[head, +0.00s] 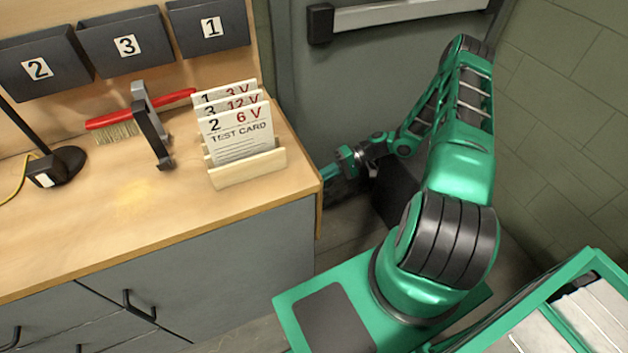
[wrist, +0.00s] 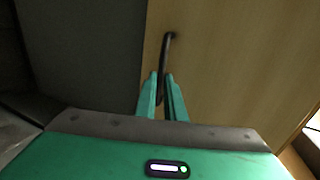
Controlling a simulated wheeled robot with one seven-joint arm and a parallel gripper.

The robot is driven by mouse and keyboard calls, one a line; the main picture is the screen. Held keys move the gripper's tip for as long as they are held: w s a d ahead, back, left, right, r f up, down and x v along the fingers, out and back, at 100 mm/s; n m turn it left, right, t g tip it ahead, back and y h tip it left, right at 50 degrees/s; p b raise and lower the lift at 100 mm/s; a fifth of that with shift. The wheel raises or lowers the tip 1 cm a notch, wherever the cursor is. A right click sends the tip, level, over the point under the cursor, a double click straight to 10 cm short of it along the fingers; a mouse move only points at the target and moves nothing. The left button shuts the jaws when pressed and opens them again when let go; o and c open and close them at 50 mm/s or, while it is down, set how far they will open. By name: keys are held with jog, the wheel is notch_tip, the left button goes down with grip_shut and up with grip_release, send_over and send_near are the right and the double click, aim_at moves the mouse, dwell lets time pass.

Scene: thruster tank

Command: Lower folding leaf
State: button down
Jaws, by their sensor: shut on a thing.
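In the wrist view a light wooden panel (wrist: 235,60) fills the right half, and it appears to be the folding leaf. A thin dark curved handle (wrist: 168,48) is fixed to it. My gripper (wrist: 162,78) is shut on the lower part of this handle, with one green finger on each side. In the head view my gripper (head: 330,178) is low beside the right end of the bench, its tips partly hidden. A narrow wooden edge (head: 319,210) hangs down at that bench end. The panel's face and handle are hidden there.
The wooden bench top (head: 110,235) holds a card rack (head: 245,172) near its right end, a red brush (head: 110,119), a dark clamp-like tool (head: 152,130) and a lamp base (head: 65,165). A grey door (head: 390,55) and a block wall (head: 570,140) close in the right side.

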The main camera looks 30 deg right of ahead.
jog(key=shift+s+f, duration=0.1)
jog(key=shift+f, duration=0.4)
jog(key=c, duration=1.8)
grip_release()
jog(key=shift+c, duration=0.2)
jog(key=shift+a+r, duration=0.1)
jog(key=v, duration=1)
jog(key=shift+d, duration=0.4)
jog(key=shift+r, duration=0.15)
